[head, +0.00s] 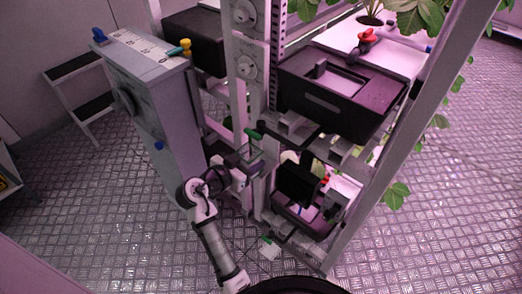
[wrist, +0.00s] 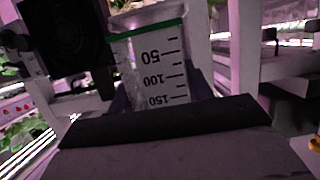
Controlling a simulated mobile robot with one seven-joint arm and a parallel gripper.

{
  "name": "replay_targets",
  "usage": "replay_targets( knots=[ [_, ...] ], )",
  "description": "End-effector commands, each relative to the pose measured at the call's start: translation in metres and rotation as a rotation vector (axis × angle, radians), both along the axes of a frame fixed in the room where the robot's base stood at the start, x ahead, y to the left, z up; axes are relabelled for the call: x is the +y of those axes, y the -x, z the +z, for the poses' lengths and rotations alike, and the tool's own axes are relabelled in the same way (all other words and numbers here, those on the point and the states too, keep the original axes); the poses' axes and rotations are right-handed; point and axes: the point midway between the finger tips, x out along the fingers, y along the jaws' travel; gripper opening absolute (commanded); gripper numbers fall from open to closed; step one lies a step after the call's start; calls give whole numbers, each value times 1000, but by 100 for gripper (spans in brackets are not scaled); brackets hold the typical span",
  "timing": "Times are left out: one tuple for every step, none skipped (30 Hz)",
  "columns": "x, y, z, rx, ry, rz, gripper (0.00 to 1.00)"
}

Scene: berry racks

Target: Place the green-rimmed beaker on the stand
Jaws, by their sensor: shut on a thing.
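The green-rimmed beaker (wrist: 160,65) is clear, with black volume marks, and shows upright with its green rim at the top in the wrist view. The numerals on it look upside down. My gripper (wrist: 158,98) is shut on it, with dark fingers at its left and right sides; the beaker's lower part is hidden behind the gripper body. In the head view my gripper (head: 243,168) is beside the rack post, left of the lower shelf, and the beaker (head: 250,151) shows faintly there. I cannot tell which part is the stand.
The metal rack post (head: 247,70) stands close to my gripper. A black crate (head: 335,95) sits on the upper shelf, and dark equipment (head: 298,185) fills the lower one. A tall grey cabinet (head: 160,110) stands to the left. A step stool (head: 85,90) is farther left on open floor.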

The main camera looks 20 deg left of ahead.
Motion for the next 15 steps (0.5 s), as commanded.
replay_targets(
  knots=[
    [-1, -4, 1, 0, 1, 0, 25],
    [-2, -6, 0, 0, 1, 0, 25],
    [-3, -8, 0, 1, 1, 0, 25],
    [-4, -11, 0, 1, 0, -1, 25],
    [-5, -14, 1, 1, 0, -2, 25],
    [-8, -20, 1, 0, 0, -2, 25],
    [-10, -25, 2, 0, 0, -2, 25],
    [-11, -30, 2, 0, 1, -3, 25],
    [-14, -38, 3, 0, 0, -2, 25],
    [-16, -43, 2, 1, 0, -3, 25],
    [-18, -48, 2, 0, 1, -2, 25],
    [-20, -53, 1, 1, -1, -2, 25],
    [-18, -50, -6, 4, 3, 1, 25],
    [-18, -50, -9, 4, 3, 1, 25],
    [-18, -50, -12, 3, 2, 2, 25]
  ],
)
